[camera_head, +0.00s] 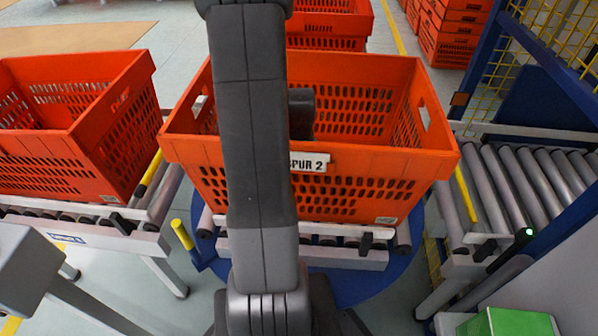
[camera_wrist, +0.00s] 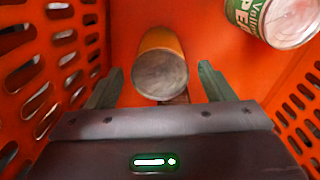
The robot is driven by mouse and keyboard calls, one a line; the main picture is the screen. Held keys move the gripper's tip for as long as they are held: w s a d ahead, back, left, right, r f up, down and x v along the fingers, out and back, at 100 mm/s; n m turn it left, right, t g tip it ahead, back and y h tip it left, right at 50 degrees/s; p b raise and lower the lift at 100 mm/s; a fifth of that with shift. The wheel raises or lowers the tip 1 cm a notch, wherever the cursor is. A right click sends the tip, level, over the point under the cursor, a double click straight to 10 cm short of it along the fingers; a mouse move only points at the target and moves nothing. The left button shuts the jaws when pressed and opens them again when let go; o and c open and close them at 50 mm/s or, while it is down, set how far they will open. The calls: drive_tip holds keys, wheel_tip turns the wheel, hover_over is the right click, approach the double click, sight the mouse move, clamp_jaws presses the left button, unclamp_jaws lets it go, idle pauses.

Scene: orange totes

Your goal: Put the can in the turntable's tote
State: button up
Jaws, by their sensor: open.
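The turntable's tote (camera_head: 380,163) is an orange slotted crate labelled "SPUR 2", on rollers over the blue turntable (camera_head: 405,262). My arm crosses in front of it and hides part of its inside; my gripper is not visible in the head view. In the wrist view my gripper (camera_wrist: 158,78) is open inside an orange slotted tote. A can with an orange-yellow side and a dull grey end (camera_wrist: 160,72) shows between and just beyond the fingertips, with gaps on both sides. A second can (camera_wrist: 275,18), with a green and white label, shows at upper right.
Another orange tote (camera_head: 100,145) stands on the left roller conveyor (camera_head: 150,222). The right roller conveyor (camera_head: 520,185) is empty, beside a blue frame with yellow mesh. More orange totes (camera_head: 455,35) are stacked behind. A green box (camera_head: 510,322) is at lower right.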

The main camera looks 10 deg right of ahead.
wheel_tip(320, 180, up, 11)
drive_tip(key=p, duration=0.2)
drive_tip(key=shift+p, duration=0.4)
